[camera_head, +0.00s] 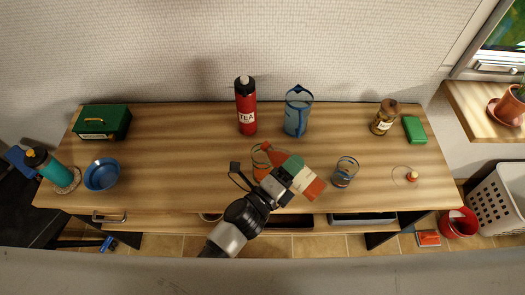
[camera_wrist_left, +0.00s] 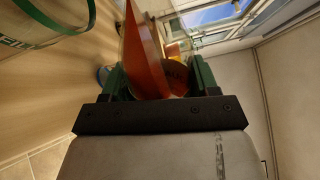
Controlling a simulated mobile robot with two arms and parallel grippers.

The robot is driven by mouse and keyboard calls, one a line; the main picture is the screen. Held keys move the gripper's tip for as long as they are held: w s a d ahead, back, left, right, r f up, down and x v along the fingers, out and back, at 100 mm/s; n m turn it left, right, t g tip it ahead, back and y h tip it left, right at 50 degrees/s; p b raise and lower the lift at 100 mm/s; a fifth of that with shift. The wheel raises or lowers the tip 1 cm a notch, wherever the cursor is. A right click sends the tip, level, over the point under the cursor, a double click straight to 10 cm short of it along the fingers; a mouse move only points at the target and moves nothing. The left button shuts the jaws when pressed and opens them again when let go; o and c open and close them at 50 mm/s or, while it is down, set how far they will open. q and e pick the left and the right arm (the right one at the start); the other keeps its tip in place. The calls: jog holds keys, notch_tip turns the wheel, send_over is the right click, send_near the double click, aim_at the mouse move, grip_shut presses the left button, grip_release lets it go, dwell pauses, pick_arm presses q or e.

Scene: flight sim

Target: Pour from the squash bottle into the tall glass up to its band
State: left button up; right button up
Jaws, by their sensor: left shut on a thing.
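The squash bottle (camera_head: 315,188), orange with a green part, is held tilted in my left gripper (camera_head: 288,178) above the table. In the left wrist view an orange piece, likely the bottle (camera_wrist_left: 145,60), is between the green fingers (camera_wrist_left: 160,82). A clear glass with a greenish rim (camera_head: 257,163), seemingly the tall glass, is just left of the bottle and partly hidden by it and my arm. Orange shows at the glass, but I cannot tell whether it is liquid inside or the bottle in front. Its band and level cannot be made out. My right gripper is not in view.
On the table (camera_head: 180,155), a short glass (camera_head: 345,172) stands right of my gripper. A red tea flask (camera_head: 246,108) and a blue jug (camera_head: 297,110) stand behind. A brown jar (camera_head: 384,117) is at right, a blue bowl (camera_head: 101,174) at left.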

pick_arm(q)
jog(key=shift+r+n+p, duration=0.35)
jog(key=shift+n+p, duration=0.15)
dwell(0.8)
